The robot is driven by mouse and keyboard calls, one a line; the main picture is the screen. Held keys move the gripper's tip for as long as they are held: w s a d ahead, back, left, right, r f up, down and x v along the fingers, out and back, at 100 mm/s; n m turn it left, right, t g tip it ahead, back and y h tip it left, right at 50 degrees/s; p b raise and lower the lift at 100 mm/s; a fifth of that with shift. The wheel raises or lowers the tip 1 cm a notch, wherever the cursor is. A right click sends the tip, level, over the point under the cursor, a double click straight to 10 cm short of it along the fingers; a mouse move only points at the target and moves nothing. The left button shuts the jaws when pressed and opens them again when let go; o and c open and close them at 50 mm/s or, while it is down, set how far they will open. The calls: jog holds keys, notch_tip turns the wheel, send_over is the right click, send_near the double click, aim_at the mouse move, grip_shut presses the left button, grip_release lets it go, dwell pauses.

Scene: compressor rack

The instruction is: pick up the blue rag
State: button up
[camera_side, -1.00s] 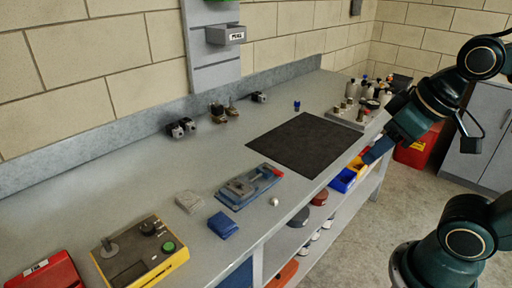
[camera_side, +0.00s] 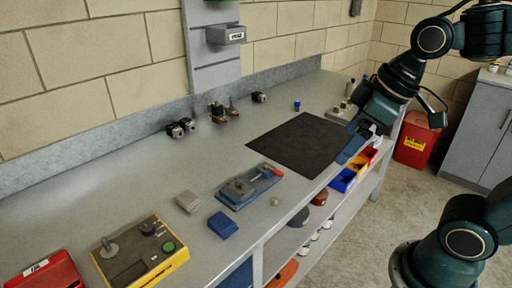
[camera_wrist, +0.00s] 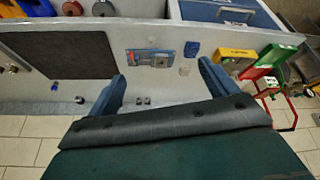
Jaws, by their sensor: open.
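The blue rag (camera_side: 222,224) is a small folded square lying on the grey bench near its front edge. It also shows small in the wrist view (camera_wrist: 192,48), top right of centre and beyond the fingers. My gripper (camera_side: 355,148) hangs above the bench's front edge, right of the black mat, well apart from the rag. In the wrist view my gripper (camera_wrist: 164,82) has its two blue fingers spread wide with nothing between them.
A grey folded cloth (camera_side: 188,201) lies beside the rag. A blue vise-like fixture with a red part (camera_side: 250,187) and a small pale ball (camera_side: 275,201) are nearby. A yellow control box (camera_side: 140,255) stands left. The black mat (camera_side: 300,144) is clear.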

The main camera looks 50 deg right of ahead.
jog(key=w+a+f+n+g+y, duration=0.1)
jog(key=w+a+f+n, duration=0.3)
jog(key=w, duration=0.6)
jog(key=w+a+f+n+g+y, duration=0.2)
jog(key=w+a+f+n, duration=0.3)
jog(key=w+f+n, duration=0.4)
jog(key=shift+w+n+g+y, duration=0.3)
jog(key=shift+w+n+g, duration=0.55)
jog(key=shift+w, duration=0.25)
send_over(223, 221)
jog(key=d, duration=0.3)
jog(key=shift+a+f, duration=0.2)
jog(key=shift+f, duration=3.85)
jog(key=shift+x, duration=2.55)
jog(key=shift+a, duration=0.15)
